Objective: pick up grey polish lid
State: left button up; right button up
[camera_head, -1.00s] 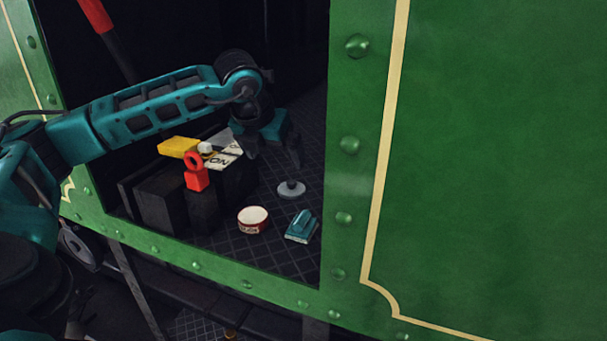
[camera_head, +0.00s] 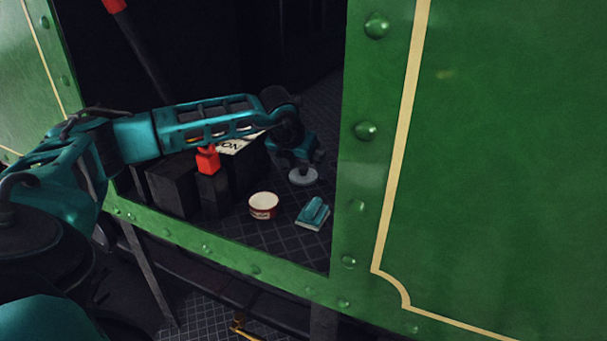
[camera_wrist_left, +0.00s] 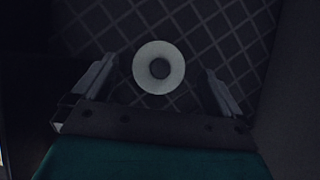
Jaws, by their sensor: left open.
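The grey polish lid (camera_head: 303,177) is a round disc lying on the dark diamond-plate floor inside the green doorway. In the left wrist view the lid (camera_wrist_left: 159,67) shows as a pale ring with a dark round knob in its centre. My left gripper (camera_head: 303,163) is just above the lid and partly covers it in the head view. In the left wrist view its fingers (camera_wrist_left: 160,85) are open and apart, one on each side of the lid, with clear gaps. The right gripper is not in view.
A red tin with a pale top (camera_head: 263,206) and a teal block on a pale pad (camera_head: 313,213) stand nearer on the floor. Dark boxes (camera_head: 173,187) with a red item (camera_head: 207,160) are left. The green door frame (camera_head: 350,200) rises close on the right.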

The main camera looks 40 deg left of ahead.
pick_arm(q)
jog(key=shift+w+a+f, duration=0.1)
jog(key=shift+w+f, duration=0.2)
jog(key=shift+f, duration=0.3)
jog(key=c, duration=1.2)
jog(key=shift+c, duration=0.2)
jog(key=shift+r, duration=0.15)
